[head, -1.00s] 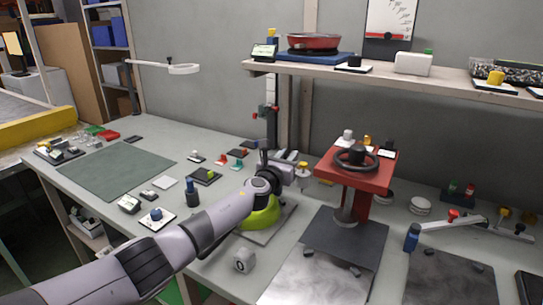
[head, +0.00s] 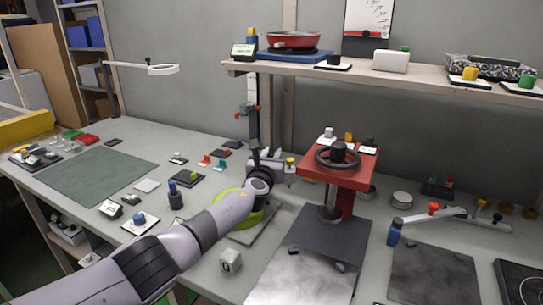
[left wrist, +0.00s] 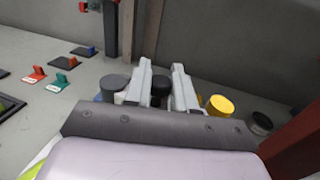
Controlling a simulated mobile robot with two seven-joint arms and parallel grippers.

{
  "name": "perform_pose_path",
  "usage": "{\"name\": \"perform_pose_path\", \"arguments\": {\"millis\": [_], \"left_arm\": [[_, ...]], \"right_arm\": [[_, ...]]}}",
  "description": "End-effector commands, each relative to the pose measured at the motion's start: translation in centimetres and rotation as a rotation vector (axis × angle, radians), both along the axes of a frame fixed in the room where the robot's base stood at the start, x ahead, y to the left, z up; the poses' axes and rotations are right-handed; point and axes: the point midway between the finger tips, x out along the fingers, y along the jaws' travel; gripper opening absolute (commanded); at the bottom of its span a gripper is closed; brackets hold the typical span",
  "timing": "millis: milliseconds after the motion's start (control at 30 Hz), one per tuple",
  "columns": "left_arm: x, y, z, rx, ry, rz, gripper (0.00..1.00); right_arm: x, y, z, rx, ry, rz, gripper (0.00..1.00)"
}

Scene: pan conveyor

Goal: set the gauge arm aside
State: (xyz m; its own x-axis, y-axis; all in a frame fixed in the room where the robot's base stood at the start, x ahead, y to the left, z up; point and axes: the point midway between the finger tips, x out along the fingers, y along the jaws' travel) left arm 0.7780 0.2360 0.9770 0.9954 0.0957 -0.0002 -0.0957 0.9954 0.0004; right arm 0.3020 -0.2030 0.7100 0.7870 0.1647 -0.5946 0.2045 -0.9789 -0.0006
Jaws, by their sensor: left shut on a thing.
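My left gripper (head: 268,160) reaches in beside a dark upright post (head: 252,128) with red knobs, at the back of the bench. In the left wrist view its two pale fingers (left wrist: 160,84) are shut on a small black knob (left wrist: 160,95). I cannot tell from these views whether this knob belongs to the gauge arm; most of what it sits on is hidden by my gripper. A lime-green round thing (head: 260,216) on a flat plate shows partly under my left wrist. My right gripper is not in view.
A red press with a black handwheel (head: 338,157) stands close to the right of my gripper. A yellow knob (left wrist: 219,105) is beside the fingers. A metal bar with a red knob (head: 433,208) lies at the right. A shelf (head: 400,82) overhangs the back. The green mat (head: 95,175) is clear.

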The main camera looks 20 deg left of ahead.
Motion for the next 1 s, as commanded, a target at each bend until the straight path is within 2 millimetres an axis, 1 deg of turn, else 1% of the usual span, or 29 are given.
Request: {"name": "perform_pose_path", "arguments": {"millis": [33,67,100,133,433,567,667,800,1000], "left_arm": [[0.1,-0.1,0.3,-0.001,-0.004,-0.002,0.00],[0.1,-0.1,0.3,-0.001,-0.004,-0.002,0.31],[0.1,-0.1,0.3,-0.001,-0.004,-0.002,0.44],[0.1,-0.1,0.3,-0.001,-0.004,-0.002,0.47],[0.0,0.0,0.1,-0.001,-0.001,-0.001,0.47],[-0.4,0.0,0.2,-0.002,0.000,-0.001,0.47],[-1.1,-0.1,0.4,-0.002,0.000,-0.001,0.47],[-2.5,-0.2,0.6,-0.002,0.001,-0.002,0.47],[-4.4,-0.5,0.4,-0.002,-0.001,-0.002,0.47]], "right_arm": [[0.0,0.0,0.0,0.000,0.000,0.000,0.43],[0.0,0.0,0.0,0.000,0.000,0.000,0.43],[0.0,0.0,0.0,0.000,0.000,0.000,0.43],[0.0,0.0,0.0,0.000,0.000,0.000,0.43],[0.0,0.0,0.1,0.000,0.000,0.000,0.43],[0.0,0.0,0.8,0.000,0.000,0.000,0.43],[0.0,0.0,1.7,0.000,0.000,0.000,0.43],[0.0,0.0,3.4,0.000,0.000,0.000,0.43],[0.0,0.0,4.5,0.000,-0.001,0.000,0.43]]}}
